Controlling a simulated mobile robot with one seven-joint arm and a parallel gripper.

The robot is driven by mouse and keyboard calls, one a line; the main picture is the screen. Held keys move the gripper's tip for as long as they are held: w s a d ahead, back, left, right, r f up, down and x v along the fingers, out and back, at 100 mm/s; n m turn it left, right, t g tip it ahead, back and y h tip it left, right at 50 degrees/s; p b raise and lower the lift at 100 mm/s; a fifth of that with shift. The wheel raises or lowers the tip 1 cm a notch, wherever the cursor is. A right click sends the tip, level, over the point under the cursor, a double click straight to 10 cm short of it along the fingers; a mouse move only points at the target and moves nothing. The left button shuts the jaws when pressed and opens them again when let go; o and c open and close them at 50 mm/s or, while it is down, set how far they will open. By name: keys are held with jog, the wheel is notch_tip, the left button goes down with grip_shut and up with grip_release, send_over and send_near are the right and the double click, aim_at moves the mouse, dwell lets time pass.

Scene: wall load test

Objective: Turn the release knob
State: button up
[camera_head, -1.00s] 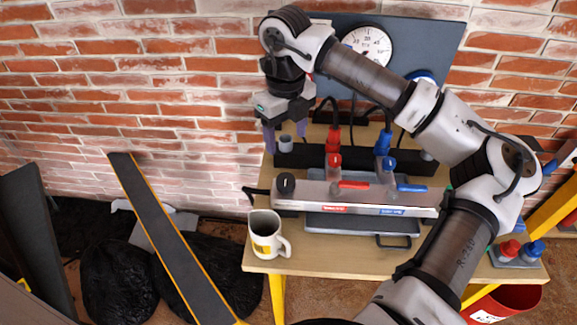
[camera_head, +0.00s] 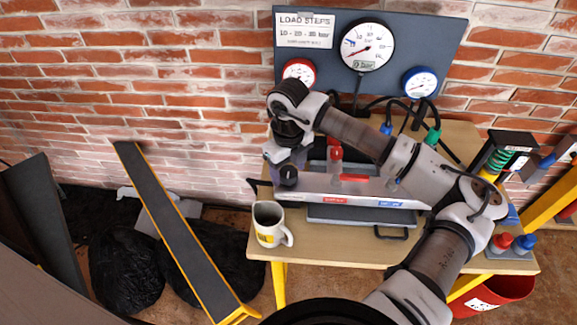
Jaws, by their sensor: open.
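The long metal manifold block (camera_head: 325,185) lies along the table, with red and blue labels on its front. A black round knob (camera_head: 289,176) stands at its left end; I take it for the release knob. My gripper (camera_head: 284,163) points down at this end, close behind or over the knob. Its jaws are open, but the fingertips are partly hidden, and I cannot tell whether they touch the knob. A red lever (camera_head: 354,178) sits on the block's middle. My forearm covers part of the block's right side.
A white mug (camera_head: 270,225) stands at the table's front left corner. A dark panel (camera_head: 430,50) with a large white gauge (camera_head: 367,46) and two smaller gauges stands behind. Hoses hang below it. A spring device (camera_head: 499,158) and red and blue caps (camera_head: 513,243) are at right.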

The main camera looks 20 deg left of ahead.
jog(key=shift+c, duration=0.2)
jog(key=c, duration=0.9)
jog(key=shift+c, duration=0.2)
